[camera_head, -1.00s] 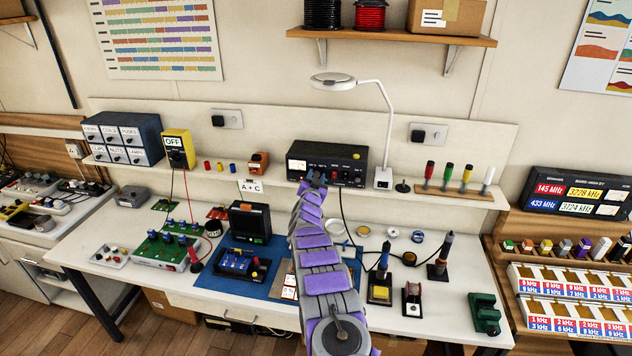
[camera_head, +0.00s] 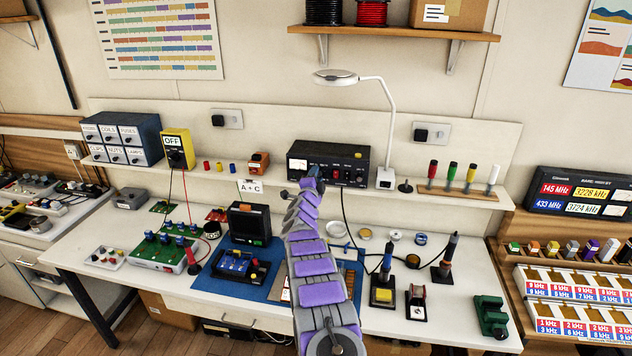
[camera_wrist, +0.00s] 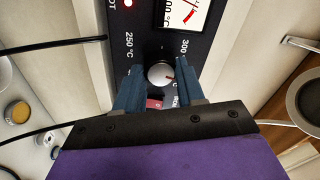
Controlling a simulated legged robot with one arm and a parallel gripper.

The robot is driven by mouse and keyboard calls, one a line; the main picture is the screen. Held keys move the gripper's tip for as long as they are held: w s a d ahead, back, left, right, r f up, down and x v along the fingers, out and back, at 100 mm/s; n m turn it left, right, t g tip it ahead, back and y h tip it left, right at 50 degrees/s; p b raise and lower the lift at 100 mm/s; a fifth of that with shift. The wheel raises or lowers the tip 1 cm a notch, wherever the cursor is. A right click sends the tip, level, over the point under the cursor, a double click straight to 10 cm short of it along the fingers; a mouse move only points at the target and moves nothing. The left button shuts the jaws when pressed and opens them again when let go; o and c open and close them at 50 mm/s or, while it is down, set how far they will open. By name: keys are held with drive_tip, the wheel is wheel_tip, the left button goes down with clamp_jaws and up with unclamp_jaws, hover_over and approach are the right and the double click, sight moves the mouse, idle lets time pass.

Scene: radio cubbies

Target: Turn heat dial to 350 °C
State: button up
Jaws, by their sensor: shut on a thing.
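The heat dial (camera_wrist: 160,73) is a round silver knob on a black panel in the wrist view. My gripper (camera_wrist: 162,83) has its blue fingers on either side of the dial, shut on it. Markings below are partly hidden by the fingers. In the head view, the black heat unit (camera_head: 352,164) stands on the shelf, with my gripper (camera_head: 311,173) at its left front, hiding the dial.
A gauge (camera_wrist: 185,12) is above the dial in the wrist view. In the head view, a lamp (camera_head: 388,130) stands right of the unit and an orange-brown device (camera_head: 259,162) to its left. Soldering tools (camera_head: 383,280) stand on the bench below.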

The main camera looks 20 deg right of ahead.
drive_tip(key=shift+f+m+b, duration=0.35)
drive_tip(key=shift+m+b, duration=0.1)
drive_tip(key=shift+m, duration=0.85)
drive_tip(key=o, duration=1)
drive_tip(key=shift+o, duration=0.2)
drive_tip(key=shift+r, duration=0.2)
drive_tip(key=shift+s+r, duration=0.1)
